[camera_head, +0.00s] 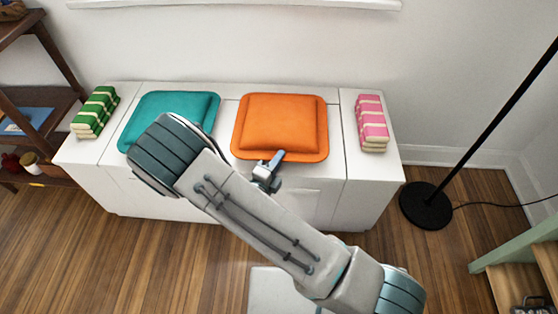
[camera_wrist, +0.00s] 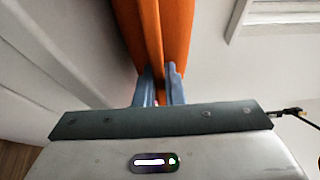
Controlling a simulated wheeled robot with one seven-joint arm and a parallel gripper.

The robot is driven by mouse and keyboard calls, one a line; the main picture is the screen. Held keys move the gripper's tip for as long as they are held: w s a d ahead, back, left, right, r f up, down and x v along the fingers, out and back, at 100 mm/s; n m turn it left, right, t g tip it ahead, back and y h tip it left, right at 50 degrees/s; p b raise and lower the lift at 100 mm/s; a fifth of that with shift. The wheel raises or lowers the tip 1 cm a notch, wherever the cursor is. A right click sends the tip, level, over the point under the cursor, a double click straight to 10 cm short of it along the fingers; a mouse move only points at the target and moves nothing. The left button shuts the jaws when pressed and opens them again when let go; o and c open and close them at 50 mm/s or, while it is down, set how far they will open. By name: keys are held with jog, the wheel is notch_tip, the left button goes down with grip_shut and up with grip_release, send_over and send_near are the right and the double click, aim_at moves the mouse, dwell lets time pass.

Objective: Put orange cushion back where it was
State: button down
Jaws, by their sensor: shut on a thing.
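The orange cushion (camera_head: 280,124) lies on the right half of the white bench (camera_head: 228,104), to the right of the teal cushion. My gripper (camera_head: 274,160) is at its front edge, a little left of the middle of that edge. In the wrist view, both fingers of my gripper (camera_wrist: 160,80) are shut on the rim of the orange cushion (camera_wrist: 155,30). I cannot tell whether the cushion rests fully on the bench or is slightly raised.
The teal cushion (camera_head: 178,107) lies on the bench's left half, partly behind my arm. Green striped stacks (camera_head: 96,112) and pink striped stacks (camera_head: 371,123) stand at the bench ends. A black floor lamp (camera_head: 427,205) stands right; a wooden shelf (camera_head: 42,110) stands left.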

jog(key=shift+f, duration=0.1)
jog(key=c, duration=1.5)
grip_release()
